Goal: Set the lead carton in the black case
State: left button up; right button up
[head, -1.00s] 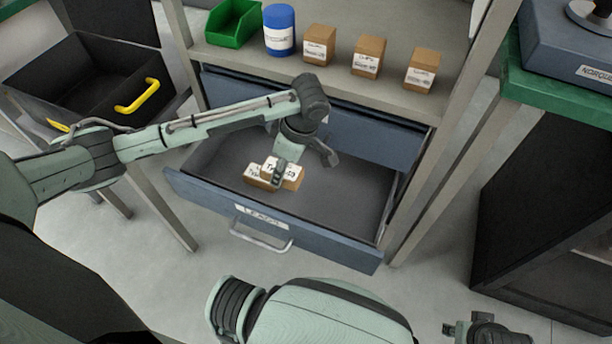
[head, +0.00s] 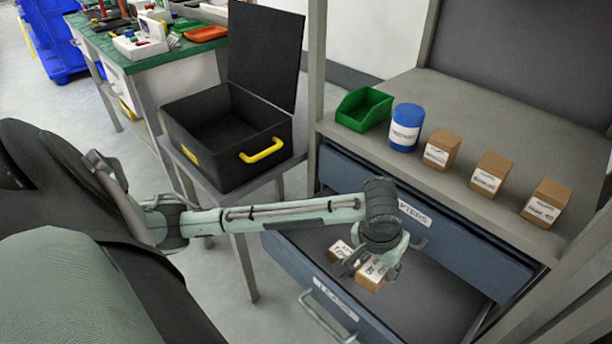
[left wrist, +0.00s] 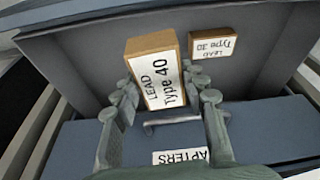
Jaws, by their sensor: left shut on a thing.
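The lead carton (left wrist: 152,70), brown with a white "LEAD Type 40" label, is between the fingers of my left gripper (left wrist: 165,95), which is shut on it. In the head view this carton (head: 371,274) is over the open lower drawer (head: 425,300). How far it is above the drawer floor I cannot tell. A second lead carton, "Type 30" (left wrist: 213,45), lies beside it in the drawer, partly hidden in the head view (head: 340,250). The black case (head: 222,165) stands open and empty to the left, its lid up. My right gripper is out of view.
The case has a yellow handle (head: 262,151) and sits on a small grey stand (head: 243,205). On the rack shelf (head: 470,110) are a green bin (head: 364,110), a blue canister (head: 405,128) and three brown cartons. The upper drawer (head: 450,235) is closed.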

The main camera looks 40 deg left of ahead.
aim_at(217, 139)
jog(key=k+j, duration=0.2)
jog(key=k+j+u, duration=0.15)
jog(key=j, duration=0.25)
jog(key=k+j, duration=0.1)
jog(key=j, duration=0.2)
jog(key=k+j+u, duration=0.1)
jog(key=j, duration=0.2)
jog(key=k+j, duration=0.15)
jog(key=j, duration=0.2)
jog(key=j+u, duration=0.1)
jog(key=j, duration=0.4)
jog(key=i+j+u, duration=0.1)
jog(key=j, duration=0.35)
jog(key=i+j+u, duration=0.1)
jog(key=j, duration=0.4)
